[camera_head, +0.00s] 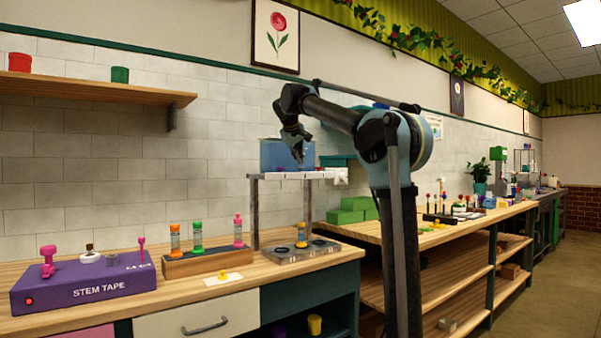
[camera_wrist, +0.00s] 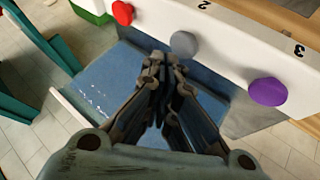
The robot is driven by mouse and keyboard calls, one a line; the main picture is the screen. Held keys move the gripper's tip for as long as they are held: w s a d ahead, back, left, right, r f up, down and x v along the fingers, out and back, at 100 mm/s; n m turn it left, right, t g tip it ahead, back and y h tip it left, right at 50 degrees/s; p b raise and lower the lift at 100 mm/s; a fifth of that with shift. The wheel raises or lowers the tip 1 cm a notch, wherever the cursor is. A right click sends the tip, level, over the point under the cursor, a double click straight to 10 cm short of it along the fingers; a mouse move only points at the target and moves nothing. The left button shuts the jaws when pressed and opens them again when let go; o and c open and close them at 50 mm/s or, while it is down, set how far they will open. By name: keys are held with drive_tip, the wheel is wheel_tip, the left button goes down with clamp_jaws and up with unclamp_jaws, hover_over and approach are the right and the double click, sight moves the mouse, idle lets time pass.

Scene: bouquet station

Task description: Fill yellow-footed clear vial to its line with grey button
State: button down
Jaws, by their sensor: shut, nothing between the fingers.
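The yellow-footed clear vial (camera_head: 301,236) stands upright on the metal plate (camera_head: 284,254) under the dispenser's shelf; its fill level is too small to read. In the wrist view the grey button (camera_wrist: 184,44) sits on the white panel (camera_wrist: 230,35), between a red button (camera_wrist: 123,12) and a purple button (camera_wrist: 268,92). My gripper (camera_wrist: 163,58) is shut and empty. Its tips appear just beside and below the grey button in the picture; I cannot tell whether they touch it. In the head view my gripper (camera_head: 299,154) is above the dispenser shelf (camera_head: 293,175).
A wooden rack (camera_head: 208,263) with orange, green and pink vials stands left of the plate. A purple stem tape box (camera_head: 85,288) is farther left. Green blocks (camera_head: 350,211) lie to the right. A blue tank (camera_wrist: 110,80) lies behind my fingers in the wrist view.

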drive_tip(key=shift+r, duration=2.5)
idle(1.0)
drive_tip(key=shift+r, duration=1.85)
drive_tip(key=shift+f, duration=4.4)
